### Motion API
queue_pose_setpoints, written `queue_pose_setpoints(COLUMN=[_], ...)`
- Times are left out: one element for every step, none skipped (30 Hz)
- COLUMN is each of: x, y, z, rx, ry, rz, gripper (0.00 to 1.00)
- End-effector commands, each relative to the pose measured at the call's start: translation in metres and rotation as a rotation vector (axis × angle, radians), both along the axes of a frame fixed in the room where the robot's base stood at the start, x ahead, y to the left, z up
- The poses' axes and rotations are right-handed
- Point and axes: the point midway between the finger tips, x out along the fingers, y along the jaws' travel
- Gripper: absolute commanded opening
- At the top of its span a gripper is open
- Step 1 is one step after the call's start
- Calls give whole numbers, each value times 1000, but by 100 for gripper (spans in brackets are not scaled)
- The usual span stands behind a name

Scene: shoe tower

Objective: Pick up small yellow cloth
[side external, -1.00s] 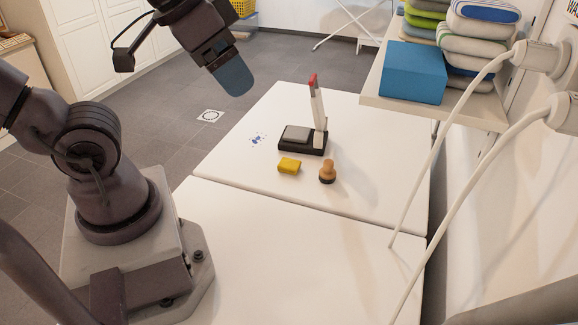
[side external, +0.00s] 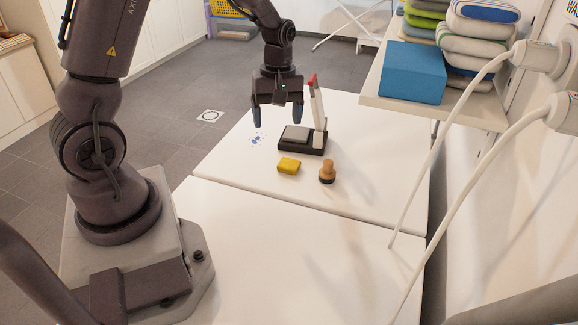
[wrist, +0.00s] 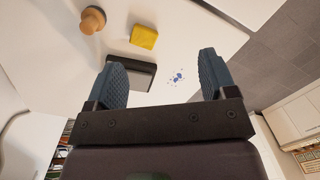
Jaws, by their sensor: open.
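The small yellow cloth (side external: 289,166) is a folded block lying flat on the white table, in front of a black-and-grey device. It also shows in the wrist view (wrist: 144,37), beyond the fingertips. My gripper (side external: 277,115) is open and empty, pointing down above the table, behind the cloth and near the device. Its two blue fingers stand wide apart in the wrist view (wrist: 162,70). Nothing hides the cloth.
The black device (side external: 303,139) has an upright white arm with a red tip. A wooden-handled stamp (side external: 327,172) stands right of the cloth. Blue marks (side external: 258,139) lie on the table (side external: 235,165). A shelf at right holds a blue box (side external: 412,72). The front table is clear.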

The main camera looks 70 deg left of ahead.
Motion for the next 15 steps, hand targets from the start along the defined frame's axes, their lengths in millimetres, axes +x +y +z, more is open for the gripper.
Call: queue_pose_setpoints(x=[6, 10, 15, 19, 24, 30, 35, 38, 41, 42, 43, 43, 43, 43, 42], y=[14, 20, 27, 32, 35, 39, 41, 43, 44, 44, 44, 44, 44, 44, 44], z=[-22, -30, -39, -44, -47, -47, -44, -42, -40, -40, -40, -40, -41, -42, -45], rx=[8, 17, 29, 37, 46, 54, 58, 61, 63, 63, 64, 65, 65, 65, 66], ry=[29, 35, 37, 35, 28, 12, -4, -17, -29, -32, -33, -35, -35, -34, -31], rz=[164, 259, 380, 464, 542, 632, 694, 748, 811, 851, 883, 917, 937, 951, 963], gripper=[78, 78, 78, 78, 78, 78, 78, 78, 78, 78, 78, 78, 78, 78, 78])
